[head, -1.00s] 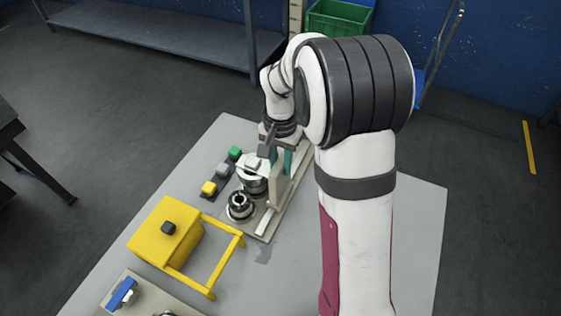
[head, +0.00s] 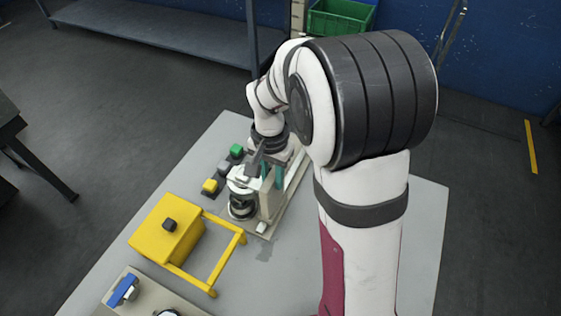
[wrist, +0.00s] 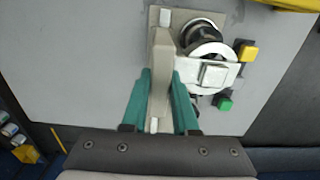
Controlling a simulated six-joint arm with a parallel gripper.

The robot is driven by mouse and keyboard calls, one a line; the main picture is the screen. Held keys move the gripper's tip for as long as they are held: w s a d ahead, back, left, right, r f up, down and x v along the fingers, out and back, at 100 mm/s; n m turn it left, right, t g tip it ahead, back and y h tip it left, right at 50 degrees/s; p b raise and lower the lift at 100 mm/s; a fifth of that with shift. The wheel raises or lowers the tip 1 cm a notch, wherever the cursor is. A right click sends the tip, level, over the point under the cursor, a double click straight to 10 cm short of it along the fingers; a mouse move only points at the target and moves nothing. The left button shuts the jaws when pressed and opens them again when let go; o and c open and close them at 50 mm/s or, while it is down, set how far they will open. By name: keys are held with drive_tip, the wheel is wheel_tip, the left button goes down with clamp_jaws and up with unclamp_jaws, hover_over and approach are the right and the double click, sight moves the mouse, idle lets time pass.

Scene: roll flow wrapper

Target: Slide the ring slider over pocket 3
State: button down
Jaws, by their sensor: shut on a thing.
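The ring slider has a pale ring with a square block on top (wrist: 213,75) and a tall beige upright plate (wrist: 161,50). My gripper (wrist: 161,78), with teal fingers, is shut on the plate, one finger on each side. In the wrist view the fixture (wrist: 203,36) shows partly past the ring's edge. I cannot read pocket numbers or tell whether the ring is centred. The other pockets are mostly hidden.
Yellow (head: 210,186), grey (head: 224,167) and green (head: 236,151) blocks stand left of the base. A white end block (head: 262,227) sits at its near end. A yellow box with a frame (head: 168,238) stands nearer on the grey table. The table's right side is clear.

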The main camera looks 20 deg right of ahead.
sight(265, 188)
drive_tip(key=shift+s+a, duration=1.25)
drive_tip(key=c, duration=0.7)
unclamp_jaws()
drive_tip(key=shift+r, duration=0.1)
wheel_tip(265, 188, up, 16)
drive_tip(key=shift+f, duration=0.15)
